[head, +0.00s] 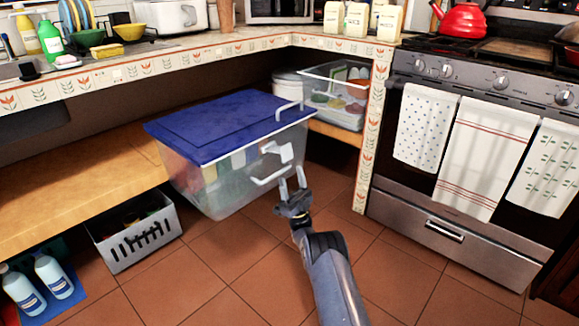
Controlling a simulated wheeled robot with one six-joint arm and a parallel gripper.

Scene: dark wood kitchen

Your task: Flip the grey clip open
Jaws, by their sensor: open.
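A clear plastic box (200,180) with a blue lid (225,125) stands on the low shelf, its near end jutting out over the floor. A pale grey clip (286,152) sits on the box's near right side, below the lid edge. A similar pale loop (290,107) stands at the lid's far right edge. Whether the clip is latched is too small to tell. My gripper (292,183) is open, its two fingers pointing up toward the clip. It looks just below the clip; whether it touches cannot be told. No object shows between the fingers.
A grey slotted basket (135,243) and white bottles (53,275) stand on the floor at left. A second clear bin (335,97) is on the shelf behind. The oven (455,190) with hanging towels is at right. The tiled floor (210,290) in front is free.

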